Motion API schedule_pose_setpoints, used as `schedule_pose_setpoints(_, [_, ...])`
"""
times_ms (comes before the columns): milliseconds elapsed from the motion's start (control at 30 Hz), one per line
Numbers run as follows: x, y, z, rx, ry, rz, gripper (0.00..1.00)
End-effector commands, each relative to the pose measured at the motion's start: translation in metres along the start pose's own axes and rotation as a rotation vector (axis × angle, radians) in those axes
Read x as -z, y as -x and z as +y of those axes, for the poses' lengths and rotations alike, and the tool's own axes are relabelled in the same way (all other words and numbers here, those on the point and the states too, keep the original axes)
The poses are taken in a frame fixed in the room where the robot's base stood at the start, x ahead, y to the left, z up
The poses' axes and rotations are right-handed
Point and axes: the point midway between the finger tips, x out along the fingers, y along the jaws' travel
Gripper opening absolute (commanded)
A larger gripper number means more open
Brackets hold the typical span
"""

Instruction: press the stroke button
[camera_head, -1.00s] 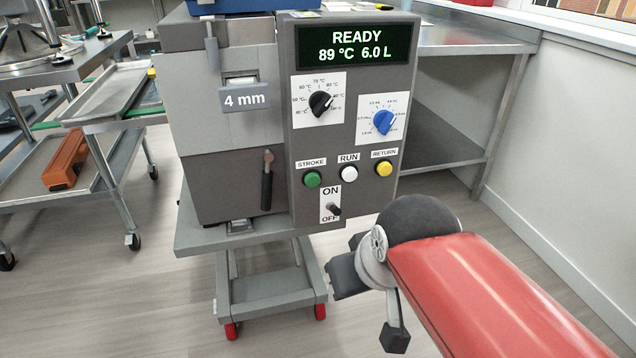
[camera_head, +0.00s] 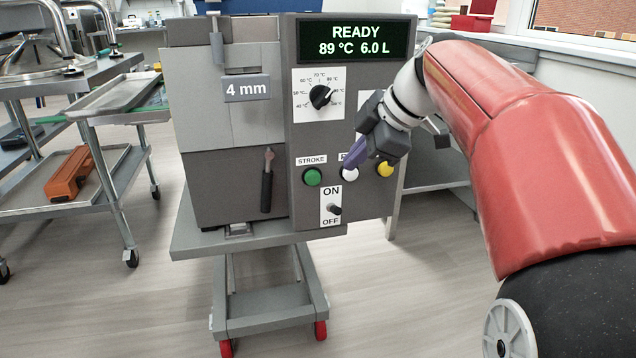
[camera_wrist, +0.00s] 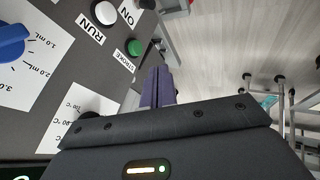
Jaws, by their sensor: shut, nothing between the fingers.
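The green stroke button (camera_head: 312,177) is on the front panel of the depositor (camera_head: 240,110), under its STROKE label. It also shows in the wrist view (camera_wrist: 134,47), a little beyond the fingertips. My gripper (camera_head: 350,160) is in front of the panel, to the right of the stroke button and apart from it. Its purple fingers (camera_wrist: 158,84) are shut and empty. In the head view the fingers overlap the RUN label and the top of the white run button (camera_head: 349,174). My wrist hides most of the blue dial.
The yellow return button (camera_head: 384,169) and the ON/OFF switch (camera_head: 334,208) are close to the stroke button. The display (camera_head: 355,39) reads READY, 89 °C, 6.0 L. A steel cart with an orange case (camera_head: 70,174) stands at left. Open floor lies in front.

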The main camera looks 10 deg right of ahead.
Motion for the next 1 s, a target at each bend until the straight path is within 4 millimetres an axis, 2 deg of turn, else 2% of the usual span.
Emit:
schedule_pose_setpoints(367, [0.0, 0.0, 0.002, -0.001, 0.017, 0.003, 0.0])
schedule_pose_setpoints(533, [0.0, -0.011, 0.002, 0.001, 0.017, 0.004, 0.0])
schedule_pose_setpoints(667, [-0.001, -0.033, 0.001, 0.003, 0.016, 0.004, 0.0])
schedule_pose_setpoints(1000, [0.0, -0.105, 0.001, 0.003, 0.016, 0.003, 0.0])
